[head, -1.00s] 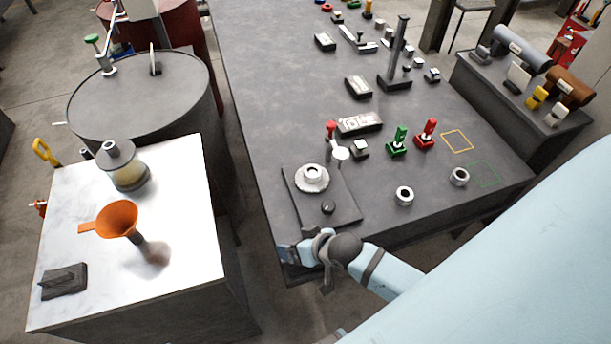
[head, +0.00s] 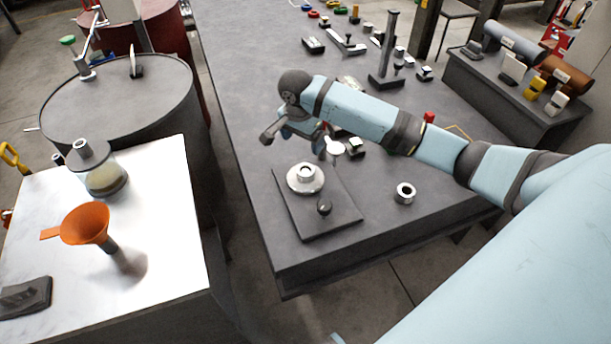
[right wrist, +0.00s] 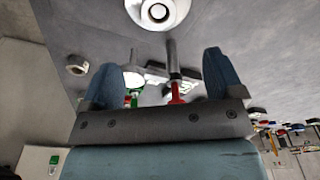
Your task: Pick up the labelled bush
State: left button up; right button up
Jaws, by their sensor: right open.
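A silver ring-shaped bush (head: 405,193) stands on the dark bench, right of the dark plate; I can read no label on it. It also seems to show at the left of the right wrist view (right wrist: 77,65). My right gripper (head: 294,140) is open and empty above the bench, behind the plate and left of the bush, well apart from it. Its two blue fingers (right wrist: 160,82) show in the right wrist view. A second ring seen earlier is hidden behind my right arm. My left gripper is out of view.
A tall post (head: 388,50) stands farther back. A white-topped table (head: 160,185) with an orange funnel (head: 85,224) is at left.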

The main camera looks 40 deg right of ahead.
send_over(305, 171)
notch_tip(305, 171, down, 8)
jog(key=shift+a+r+b, duration=0.1)
jog(key=shift+b, duration=0.2)
jog(key=f, duration=0.5)
jog(key=shift+d+f, duration=0.2)
jog(key=c, duration=1.3)
jog(key=shift+r, duration=0.1)
jog(key=shift+c, duration=0.2)
